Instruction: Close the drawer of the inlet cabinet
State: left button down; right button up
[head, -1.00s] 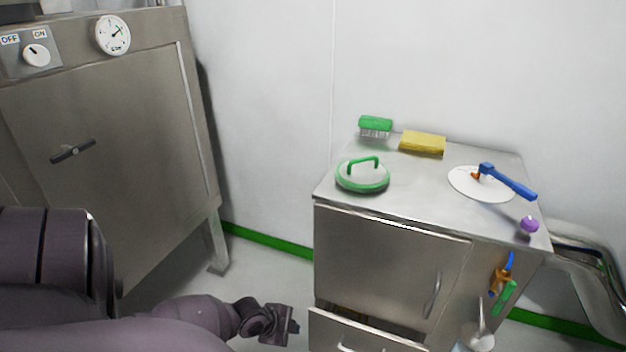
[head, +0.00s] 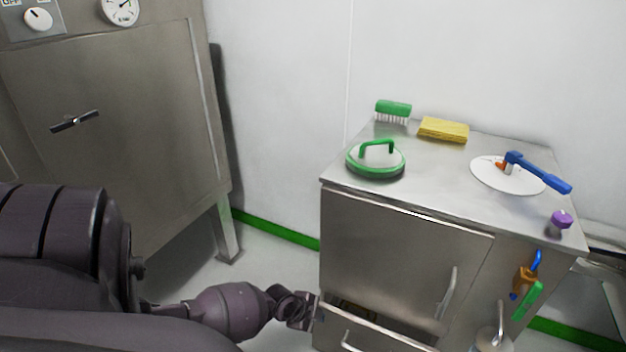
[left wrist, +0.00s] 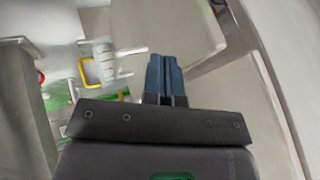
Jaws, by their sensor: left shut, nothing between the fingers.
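The inlet cabinet (head: 395,255) is a steel cabinet with a closed door above a drawer (head: 375,338). The drawer is partly out, with a dark gap showing behind its front. The drawer's handle (head: 350,347) is cut by the bottom edge of the head view. My left gripper (head: 316,311) is at the left end of the drawer front; I cannot tell whether it touches. In the left wrist view, its two fingers (left wrist: 166,76) are together and empty, in front of pale grey surfaces. My right gripper is in neither view.
On the cabinet top are a green-rimmed lid (head: 376,160), a green brush (head: 393,111), a yellow sponge (head: 443,130), a white disc (head: 490,178) with a blue-handled tool (head: 540,173), and a purple knob (head: 561,219). A larger steel cabinet (head: 110,150) stands left.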

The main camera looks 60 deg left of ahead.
aim_at(325, 305)
pick_arm(q)
jog(key=shift+w+a, duration=0.4)
jog(key=shift+w, duration=0.3)
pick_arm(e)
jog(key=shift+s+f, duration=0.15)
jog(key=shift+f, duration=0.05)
pick_arm(q)
jog(key=shift+w+a+f+b, duration=0.1)
jog(key=shift+w+a+b, duration=0.1)
jog(key=shift+b, duration=0.2)
jog(key=shift+w+a+b, duration=0.4)
jog(key=shift+w, duration=0.5)
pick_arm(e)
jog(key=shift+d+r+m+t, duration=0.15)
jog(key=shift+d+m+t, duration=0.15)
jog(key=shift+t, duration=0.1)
